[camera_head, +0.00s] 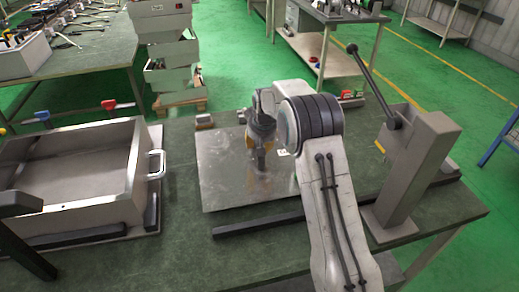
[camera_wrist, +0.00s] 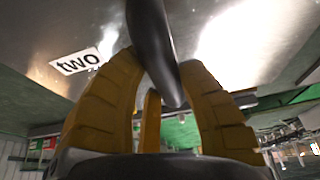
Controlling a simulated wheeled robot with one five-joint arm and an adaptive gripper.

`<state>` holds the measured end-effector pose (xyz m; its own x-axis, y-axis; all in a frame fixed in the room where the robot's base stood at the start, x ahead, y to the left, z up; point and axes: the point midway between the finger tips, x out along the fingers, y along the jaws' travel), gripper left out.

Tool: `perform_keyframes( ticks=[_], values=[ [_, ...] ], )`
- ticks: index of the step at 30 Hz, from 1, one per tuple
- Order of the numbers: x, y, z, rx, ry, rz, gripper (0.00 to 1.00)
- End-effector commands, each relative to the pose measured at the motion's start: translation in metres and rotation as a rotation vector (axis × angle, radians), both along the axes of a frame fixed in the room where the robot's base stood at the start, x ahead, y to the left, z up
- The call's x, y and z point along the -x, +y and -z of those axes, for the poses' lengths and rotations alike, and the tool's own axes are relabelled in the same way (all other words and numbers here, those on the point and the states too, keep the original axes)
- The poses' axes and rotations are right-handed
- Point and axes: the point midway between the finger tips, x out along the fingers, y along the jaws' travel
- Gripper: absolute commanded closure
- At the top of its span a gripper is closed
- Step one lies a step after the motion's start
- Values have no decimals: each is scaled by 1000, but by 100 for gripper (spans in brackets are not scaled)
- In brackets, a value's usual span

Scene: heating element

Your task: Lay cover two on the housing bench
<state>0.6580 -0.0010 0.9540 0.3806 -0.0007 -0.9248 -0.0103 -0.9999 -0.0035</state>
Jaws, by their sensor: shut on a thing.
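Cover two is a flat shiny metal plate (camera_head: 222,180), seen in the head view over the middle of the green-topped bench (camera_head: 185,245). In the wrist view the plate (camera_wrist: 230,40) fills the upper part, with a white label reading "two" (camera_wrist: 77,62). My gripper (camera_head: 258,160) is over the plate. In the wrist view its yellow fingers (camera_wrist: 168,85) are closed around the plate's dark handle (camera_wrist: 152,40). The handle is hidden behind my gripper in the head view. I cannot tell whether the plate touches the bench.
An open metal housing (camera_head: 85,170) with side handles stands at the left. A grey post with a lever (camera_head: 415,170) stands at the right. A dark bar (camera_head: 260,223) lies in front of the plate. Stacked grey bins (camera_head: 170,80) stand on the floor behind.

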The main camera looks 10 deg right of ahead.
Motion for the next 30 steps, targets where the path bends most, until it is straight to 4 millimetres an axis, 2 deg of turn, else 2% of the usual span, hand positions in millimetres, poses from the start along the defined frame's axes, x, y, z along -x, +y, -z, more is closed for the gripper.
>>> perform_keyframes(
  ticks=[3, 15, 16, 22, 30],
  values=[
    [-4, 1, 9, -1, -10, 0, 100],
    [-4, 1, 11, -1, -10, 0, 100],
    [-3, 1, 14, -1, -2, 0, 63],
    [-3, 1, 14, -1, -1, 0, 45],
    [-3, 1, 13, -1, -1, 0, 44]
  ],
)
